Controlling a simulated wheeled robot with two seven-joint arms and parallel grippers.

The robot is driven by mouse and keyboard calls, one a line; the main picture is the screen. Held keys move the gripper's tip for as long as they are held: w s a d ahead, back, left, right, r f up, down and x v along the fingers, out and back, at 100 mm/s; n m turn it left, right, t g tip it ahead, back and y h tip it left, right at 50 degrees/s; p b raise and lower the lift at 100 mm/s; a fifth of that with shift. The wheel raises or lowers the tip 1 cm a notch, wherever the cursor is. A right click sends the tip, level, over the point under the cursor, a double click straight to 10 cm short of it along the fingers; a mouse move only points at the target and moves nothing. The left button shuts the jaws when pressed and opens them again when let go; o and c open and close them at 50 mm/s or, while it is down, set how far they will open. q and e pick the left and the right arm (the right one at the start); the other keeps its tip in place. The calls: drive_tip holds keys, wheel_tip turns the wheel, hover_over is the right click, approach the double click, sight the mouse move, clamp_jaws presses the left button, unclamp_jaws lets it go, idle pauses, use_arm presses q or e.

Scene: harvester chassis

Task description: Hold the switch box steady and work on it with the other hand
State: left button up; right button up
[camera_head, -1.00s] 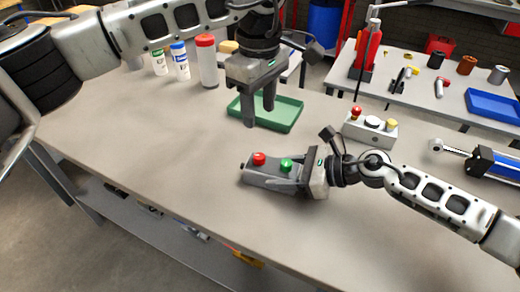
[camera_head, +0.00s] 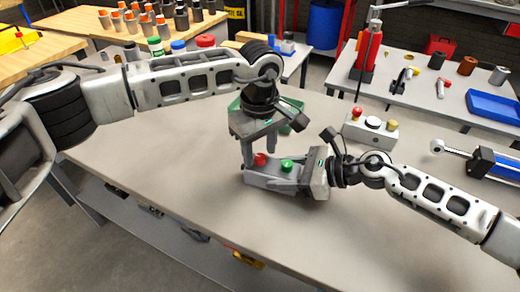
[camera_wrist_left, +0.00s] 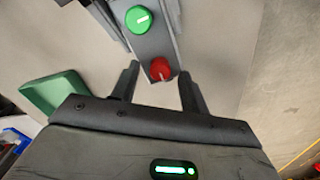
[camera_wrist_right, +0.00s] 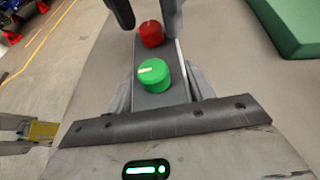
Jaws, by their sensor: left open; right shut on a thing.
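The switch box (camera_head: 262,180) is a grey box with a red knob (camera_head: 260,160) and a green knob (camera_head: 287,165) on top, lying on the workbench. My right gripper (camera_head: 303,180) is shut on its green-knob end, with a finger along each side in the right wrist view (camera_wrist_right: 160,88). My left gripper (camera_head: 262,155) is open and points down at the red-knob end. In the left wrist view its fingers (camera_wrist_left: 158,85) stand apart on either side of the red knob (camera_wrist_left: 160,69). I cannot tell whether they touch the box.
A green tray (camera_head: 236,103) lies behind my left gripper, partly hidden. A second control box (camera_head: 370,130) stands at the back right of the bench. A blue cylinder (camera_head: 495,165) lies at the right. The front of the bench is clear.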

use_arm(q)
drive_tip(key=shift+f, duration=0.35)
clamp_jaws()
